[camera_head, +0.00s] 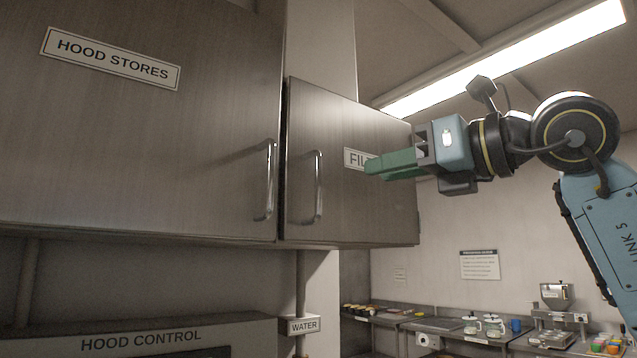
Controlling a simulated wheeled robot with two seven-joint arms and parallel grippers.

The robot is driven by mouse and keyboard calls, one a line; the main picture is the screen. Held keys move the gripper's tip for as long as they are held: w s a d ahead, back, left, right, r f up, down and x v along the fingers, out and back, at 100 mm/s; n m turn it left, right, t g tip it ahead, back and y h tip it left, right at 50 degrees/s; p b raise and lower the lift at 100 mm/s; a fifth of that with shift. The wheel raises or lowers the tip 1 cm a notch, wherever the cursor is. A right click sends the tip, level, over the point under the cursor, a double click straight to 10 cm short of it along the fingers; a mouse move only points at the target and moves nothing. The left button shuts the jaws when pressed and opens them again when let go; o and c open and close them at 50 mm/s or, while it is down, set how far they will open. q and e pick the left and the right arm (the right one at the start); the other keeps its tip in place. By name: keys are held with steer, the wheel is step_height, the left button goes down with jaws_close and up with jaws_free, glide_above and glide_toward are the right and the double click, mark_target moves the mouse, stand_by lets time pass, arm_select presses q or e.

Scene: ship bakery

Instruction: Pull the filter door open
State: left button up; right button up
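The filter door (355,205) is a brushed metal cabinet door, shut or nearly so, with a vertical bar handle (318,187) near its left edge. Its label (355,159) is partly hidden by my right gripper, leaving "FIL" readable. My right gripper (372,168) has green fingers pointing left, in front of the door's label and to the right of the handle in the picture. It is apart from the handle. The fingers overlap from this angle, so any gap between them cannot be made out. My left gripper is not in view.
The larger "HOOD STORES" door (150,130), with its own handle (268,180), is left of the filter door. The hood control panel (140,340) is below. A counter (440,326) with jars and equipment runs along the back wall. Open air lies around my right arm.

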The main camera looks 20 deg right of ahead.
mark_target(318, 210)
steer(key=p+x, duration=0.4)
steer(key=x, duration=0.9)
steer(key=shift+w+a, duration=0.1)
steer(key=shift+c, duration=0.3)
jaws_close()
